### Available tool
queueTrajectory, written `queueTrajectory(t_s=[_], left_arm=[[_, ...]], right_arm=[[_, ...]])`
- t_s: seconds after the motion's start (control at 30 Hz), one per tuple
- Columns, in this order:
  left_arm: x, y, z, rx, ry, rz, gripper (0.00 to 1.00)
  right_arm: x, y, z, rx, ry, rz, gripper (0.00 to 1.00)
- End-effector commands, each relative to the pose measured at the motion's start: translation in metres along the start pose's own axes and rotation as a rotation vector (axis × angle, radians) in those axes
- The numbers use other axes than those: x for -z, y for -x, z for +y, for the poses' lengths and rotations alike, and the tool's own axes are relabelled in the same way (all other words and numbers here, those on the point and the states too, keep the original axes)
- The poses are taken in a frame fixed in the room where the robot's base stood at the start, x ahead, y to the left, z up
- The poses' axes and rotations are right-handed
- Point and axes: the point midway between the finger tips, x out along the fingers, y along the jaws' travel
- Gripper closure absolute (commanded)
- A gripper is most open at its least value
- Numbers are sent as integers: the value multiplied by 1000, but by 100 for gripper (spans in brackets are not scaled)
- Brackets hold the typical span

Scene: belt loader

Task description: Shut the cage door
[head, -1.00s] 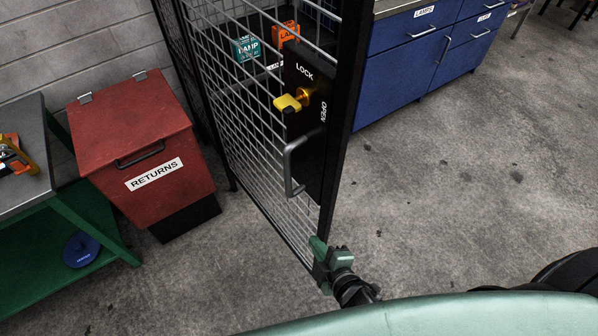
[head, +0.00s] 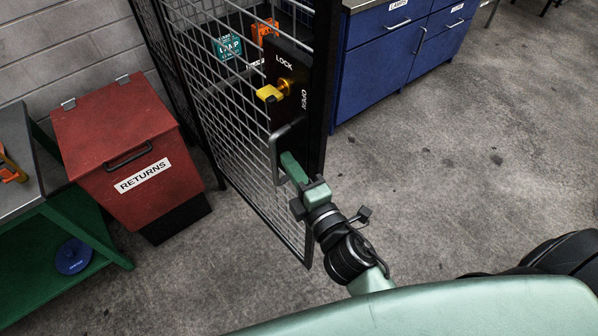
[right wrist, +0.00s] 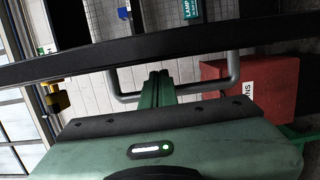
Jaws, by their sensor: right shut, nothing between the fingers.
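The cage door (head: 236,150) is wire mesh in a black frame. Its free edge stands out toward me over open floor, so it looks open. A black lock plate marked LOCK and OPEN carries a yellow lever (head: 269,93) and a grey handle (head: 274,152). My right gripper (head: 290,165) is shut and empty, its fingertips at the handle. In the right wrist view the shut fingers (right wrist: 158,82) overlap the middle of the handle (right wrist: 122,97); I cannot tell whether they touch it. My left gripper is out of view.
A red RETURNS bin (head: 120,125) and a green bench (head: 95,245) stand left of the door. Blue cabinets (head: 375,65) stand behind it at the right. Lamp boxes (head: 228,47) show behind the mesh. The floor (head: 440,170) at the right is clear.

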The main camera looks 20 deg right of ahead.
Motion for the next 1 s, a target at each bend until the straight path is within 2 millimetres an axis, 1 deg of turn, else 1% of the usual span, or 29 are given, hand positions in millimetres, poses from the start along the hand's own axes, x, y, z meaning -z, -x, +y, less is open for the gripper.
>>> queueTrajectory(t_s=[0.03, 0.1, 0.23, 0.37, 0.77, 0.87, 1.0], left_arm=[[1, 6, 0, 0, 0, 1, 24], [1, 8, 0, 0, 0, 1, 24], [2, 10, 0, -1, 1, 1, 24], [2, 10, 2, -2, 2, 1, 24], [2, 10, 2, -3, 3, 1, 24], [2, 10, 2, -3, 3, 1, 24], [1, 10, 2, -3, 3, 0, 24]], right_arm=[[0, -9, 4, -2, 0, 0, 100], [0, -18, 2, -1, -1, -1, 100], [0, -29, 1, 0, -1, 0, 100], [0, -32, 0, 1, -2, 0, 100], [-2, -33, -1, 1, -1, 6, 100], [-6, -34, 0, -1, 2, 20, 100], [-19, -36, 0, 0, 6, 59, 100]])
